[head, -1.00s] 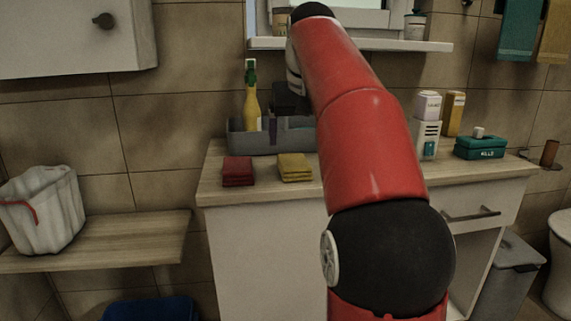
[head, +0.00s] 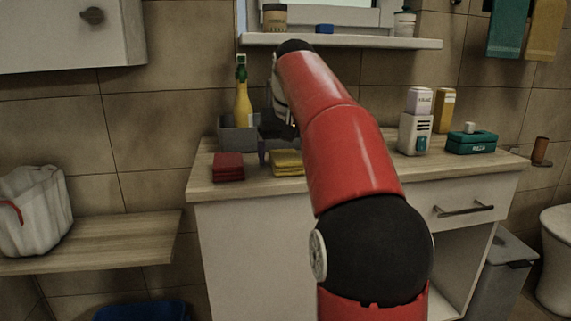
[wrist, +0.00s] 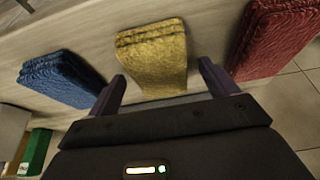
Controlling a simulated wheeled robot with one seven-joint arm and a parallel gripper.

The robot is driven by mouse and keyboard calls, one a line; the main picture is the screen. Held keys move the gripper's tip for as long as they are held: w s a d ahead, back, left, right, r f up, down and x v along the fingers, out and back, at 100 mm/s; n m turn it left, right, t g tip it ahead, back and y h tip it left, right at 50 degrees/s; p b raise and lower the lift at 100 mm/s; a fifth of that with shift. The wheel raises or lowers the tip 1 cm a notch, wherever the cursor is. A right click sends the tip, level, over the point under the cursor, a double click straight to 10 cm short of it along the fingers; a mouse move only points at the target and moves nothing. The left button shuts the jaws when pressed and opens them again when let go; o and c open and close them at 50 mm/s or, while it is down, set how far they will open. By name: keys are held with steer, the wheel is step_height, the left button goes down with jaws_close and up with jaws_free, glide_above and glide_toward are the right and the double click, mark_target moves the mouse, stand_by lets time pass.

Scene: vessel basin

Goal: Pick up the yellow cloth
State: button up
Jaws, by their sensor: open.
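The yellow cloth (head: 287,166) is a folded stack lying on the wooden counter, partly covered by my arm in the head view. In the wrist view the yellow cloth (wrist: 152,50) lies ahead of and between the two fingertips. My gripper (wrist: 162,84) is open, with one purple-grey finger towards each side of the cloth and nothing held. In the head view one finger of my gripper (head: 262,151) shows just left of the cloth, and the rest is mostly hidden behind my arm.
A red folded cloth (head: 228,168) lies to the left; it is at right in the wrist view (wrist: 275,38). A blue cloth (wrist: 62,78) lies on the other side. A grey caddy (head: 236,133) with a yellow bottle (head: 243,102) stands behind. A white dispenser (head: 414,134) stands right.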

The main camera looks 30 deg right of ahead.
steer(key=shift+f, duration=0.25)
stand_by(0.3)
steer(key=c, duration=1.1)
steer(key=shift+o, duration=0.2)
